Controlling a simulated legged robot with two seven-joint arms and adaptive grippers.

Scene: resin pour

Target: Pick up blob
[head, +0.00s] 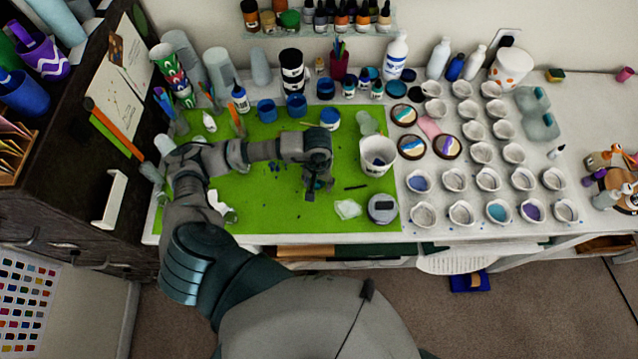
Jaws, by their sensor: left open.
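My left arm reaches in from the left over the green mat (270,215). My left gripper (316,190) points down over the middle of the mat, open, with nothing visible between its fingers. A pale translucent lump (347,208), which may be the blob, lies on the mat to the right of and nearer than the gripper, apart from it. A pale greenish lump (368,122) lies at the mat's far right. I cannot tell which one is the blob. A whitish piece (222,208) lies at the left, partly behind my arm. My right gripper is not in view.
A white cup (377,156), a round grey device (382,208) and a dark stick (355,187) are right of the gripper. Many small white cups (461,213) fill the table's right side. Bottles and jars (292,72) line the back. Bare mat lies in front of the gripper.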

